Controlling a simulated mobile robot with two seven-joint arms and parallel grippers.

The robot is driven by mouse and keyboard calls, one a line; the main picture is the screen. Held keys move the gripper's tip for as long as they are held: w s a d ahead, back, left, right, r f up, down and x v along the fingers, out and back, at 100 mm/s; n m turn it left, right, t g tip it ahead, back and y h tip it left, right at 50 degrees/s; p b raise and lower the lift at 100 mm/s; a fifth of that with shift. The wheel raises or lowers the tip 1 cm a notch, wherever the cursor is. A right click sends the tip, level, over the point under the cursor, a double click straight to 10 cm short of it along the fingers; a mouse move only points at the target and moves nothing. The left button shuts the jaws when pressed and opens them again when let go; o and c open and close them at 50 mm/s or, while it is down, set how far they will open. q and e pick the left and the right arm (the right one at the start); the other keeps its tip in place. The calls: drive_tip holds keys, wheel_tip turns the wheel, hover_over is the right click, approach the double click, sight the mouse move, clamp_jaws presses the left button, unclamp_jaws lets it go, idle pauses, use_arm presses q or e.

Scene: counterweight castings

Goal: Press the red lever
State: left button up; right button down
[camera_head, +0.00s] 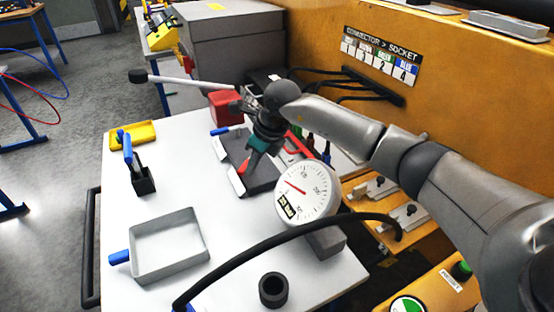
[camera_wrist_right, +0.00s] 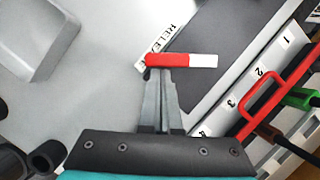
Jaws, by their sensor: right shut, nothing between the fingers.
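The red lever (camera_wrist_right: 168,60) is a short red bar with a white end. In the wrist view it lies across the tips of my right gripper (camera_wrist_right: 160,72), beside a dark plate and a label partly reading "RELE". In the head view the red lever (camera_head: 244,167) shows at the left edge of the dark plate, right below my right gripper (camera_head: 249,158). The right fingers are together and hold nothing. The tips look at or very near the lever; I cannot tell whether they touch. My left gripper is not in view.
A round dial gauge (camera_head: 306,190) stands right of the lever. A long white handle with a black knob (camera_head: 138,76) reaches out behind. A grey tray (camera_head: 168,246), a black cup (camera_head: 273,290) and a yellow tray (camera_head: 134,134) are on the white table (camera_head: 190,165). A black hose arches in front.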

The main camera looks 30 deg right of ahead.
drive_tip(key=shift+w+a+r+m+h, duration=0.1)
drive_tip(key=shift+w+a+m+h, duration=0.25)
drive_tip(key=shift+a+m, duration=0.5)
drive_tip(key=m, duration=0.1)
drive_tip(key=w+m+h, duration=0.1)
drive_tip(key=shift+a+m+t, duration=0.3)
drive_tip(key=shift+a+m, duration=0.05)
drive_tip(key=shift+w+a, duration=0.45)
drive_tip(key=shift+w, duration=0.35)
drive_tip(key=shift+b, duration=0.3)
